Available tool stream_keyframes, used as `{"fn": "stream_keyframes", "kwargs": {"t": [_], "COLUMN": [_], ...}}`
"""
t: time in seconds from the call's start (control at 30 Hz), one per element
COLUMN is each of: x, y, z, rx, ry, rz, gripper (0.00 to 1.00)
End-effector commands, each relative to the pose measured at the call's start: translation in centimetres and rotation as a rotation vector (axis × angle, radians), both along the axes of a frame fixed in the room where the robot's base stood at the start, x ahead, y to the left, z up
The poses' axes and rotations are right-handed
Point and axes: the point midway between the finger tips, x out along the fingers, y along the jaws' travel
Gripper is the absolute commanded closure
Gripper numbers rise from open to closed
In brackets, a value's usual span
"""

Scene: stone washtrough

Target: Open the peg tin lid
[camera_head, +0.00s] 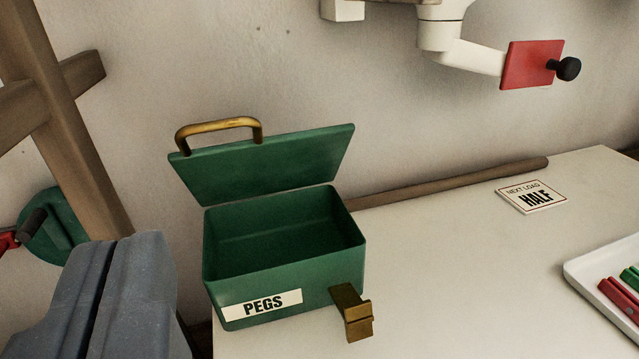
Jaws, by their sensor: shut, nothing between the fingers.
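The green peg tin (285,235) stands on the pale top with a PEGS label on its front. Its green lid (265,165) stands raised at the back, leaning away from the opening. A brass handle (218,125) sits at the lid's upper left edge. The inside of the tin shows and looks empty. A brass block (352,312) juts from the lower right of its front. My gripper (117,243), blue-grey, is shut and empty at the lower left, apart from the handle in the picture.
A wooden rod (450,183) lies behind the tin. A card reading HALF (532,196) and a white tray (585,282) with pegs lie right. A red plate with a black knob (530,65) hangs above. Wooden posts (75,130) stand left. The middle of the top is clear.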

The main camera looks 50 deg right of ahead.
Motion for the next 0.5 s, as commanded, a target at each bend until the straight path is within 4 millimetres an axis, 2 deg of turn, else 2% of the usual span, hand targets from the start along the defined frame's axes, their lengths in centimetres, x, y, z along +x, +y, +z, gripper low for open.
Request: {"fn": "stream_keyframes", "kwargs": {"t": [0.03,0.13,0.33,0.5], "x": [-0.4,-1.0,-1.0,0.7], "y": [-0.6,-1.4,-2.7,-4.1], "z": [-1.1,-2.4,-2.8,-2.8], "rx": [-0.02,-0.049,-0.068,-0.067], "ry": [0.004,0.002,-0.004,-0.003], "rz": [-0.019,-0.045,-0.07,-0.074], "gripper": [1.0,1.0,1.0,1.0]}}
